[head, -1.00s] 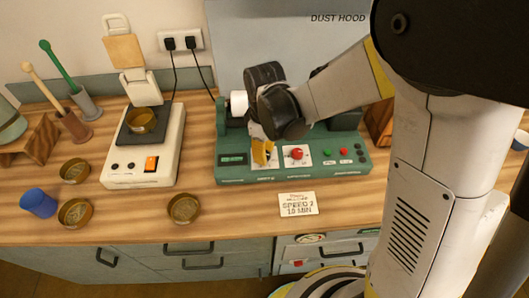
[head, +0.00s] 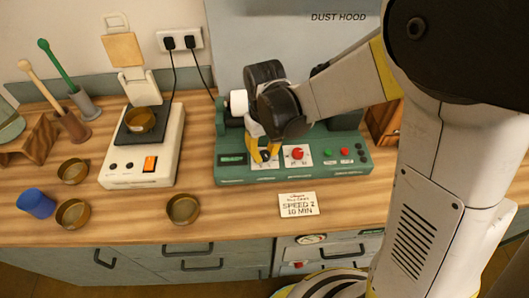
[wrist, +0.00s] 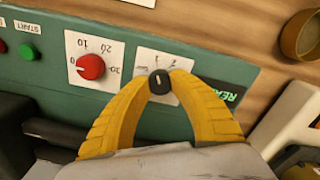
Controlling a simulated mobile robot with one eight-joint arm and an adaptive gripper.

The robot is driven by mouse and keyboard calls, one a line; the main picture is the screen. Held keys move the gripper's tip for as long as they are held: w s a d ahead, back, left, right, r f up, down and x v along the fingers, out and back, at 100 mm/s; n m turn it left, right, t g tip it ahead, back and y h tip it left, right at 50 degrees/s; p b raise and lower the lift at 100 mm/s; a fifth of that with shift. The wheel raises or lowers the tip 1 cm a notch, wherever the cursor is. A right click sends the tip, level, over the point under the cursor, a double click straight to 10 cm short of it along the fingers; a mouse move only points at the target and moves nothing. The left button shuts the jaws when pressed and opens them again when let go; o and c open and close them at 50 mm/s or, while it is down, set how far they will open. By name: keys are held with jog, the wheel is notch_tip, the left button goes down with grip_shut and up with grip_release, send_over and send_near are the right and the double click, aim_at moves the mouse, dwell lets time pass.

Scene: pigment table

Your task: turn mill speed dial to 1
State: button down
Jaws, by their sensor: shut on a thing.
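The green mill (head: 340,170) stands on the counter below the dust hood. Its black speed dial (wrist: 160,84) sits on a white scale plate in the wrist view, with a pale pointer line on its top. My gripper (head: 264,154) has its two yellow fingers closed around the dial from above; in the wrist view the fingertips (wrist: 161,76) touch it on both sides. The fingers hide part of the scale, so I cannot tell which number the pointer meets. A red timer dial (wrist: 91,66) with its own scale sits beside it on the mill front.
A green START button (wrist: 29,52) and a red button lie farther along the panel. A paper note (head: 298,204) lies in front of the mill. A balance (head: 147,160) and several brass dishes (head: 183,209) stand to the left.

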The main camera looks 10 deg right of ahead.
aim_at(265, 153)
jog(key=shift+m, duration=0.3)
jog(key=c, duration=1.1)
grip_release()
notch_tip(265, 153, up, 12)
jog(key=s+d+m+t, duration=0.1)
jog(key=s+d+t, duration=0.1)
jog(key=s+d, duration=0.1)
jog(key=s+d+r+m+t+b, duration=0.1)
jog(key=s+d+t, duration=0.1)
jog(key=s+d, duration=0.2)
jog(key=s+d+r+m+t, duration=0.1)
jog(key=s+d+m+t, duration=0.1)
jog(key=d, duration=0.4)
jog(key=shift+s+d+t, duration=0.25)
jog(key=shift+s+t, duration=0.35)
jog(key=shift+s, duration=0.3)
